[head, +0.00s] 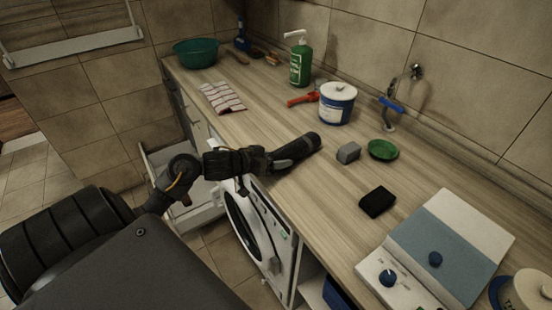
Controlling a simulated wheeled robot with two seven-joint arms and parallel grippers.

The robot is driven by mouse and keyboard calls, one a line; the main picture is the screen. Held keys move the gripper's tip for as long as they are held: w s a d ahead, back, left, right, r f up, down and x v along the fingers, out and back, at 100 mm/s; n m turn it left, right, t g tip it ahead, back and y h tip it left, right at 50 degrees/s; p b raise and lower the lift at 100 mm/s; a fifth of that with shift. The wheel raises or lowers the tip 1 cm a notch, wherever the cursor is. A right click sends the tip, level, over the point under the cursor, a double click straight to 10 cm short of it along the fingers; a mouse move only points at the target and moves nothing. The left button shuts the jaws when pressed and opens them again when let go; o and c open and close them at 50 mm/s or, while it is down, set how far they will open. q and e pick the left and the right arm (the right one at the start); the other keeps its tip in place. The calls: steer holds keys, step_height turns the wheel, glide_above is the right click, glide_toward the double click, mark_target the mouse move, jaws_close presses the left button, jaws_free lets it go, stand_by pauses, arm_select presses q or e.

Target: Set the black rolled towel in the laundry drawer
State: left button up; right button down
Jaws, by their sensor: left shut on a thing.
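The black rolled towel (298,149) is a dark cylinder lying tilted across the picture, over the wooden counter near its front edge. My left gripper (268,160) is shut on its near end. Whether the towel touches the counter is hard to tell. A pulled-out white drawer (203,214), which I take as the laundry drawer, is below the counter, left of the washing machine. My left arm hides much of it, and its inside is mostly hidden. My right gripper is not in view.
On the counter (270,122) are a striped cloth (222,97), white-blue tub (337,104), grey block (348,153), green dish (383,150), black folded item (377,202) and a scale-like device (450,243). A green basin (196,53) stands at the far end. The washing machine (262,236) is below.

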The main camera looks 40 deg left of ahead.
arm_select(q)
steer(key=shift+f, duration=0.2)
steer(key=o, duration=1)
steer(key=shift+o, duration=0.2)
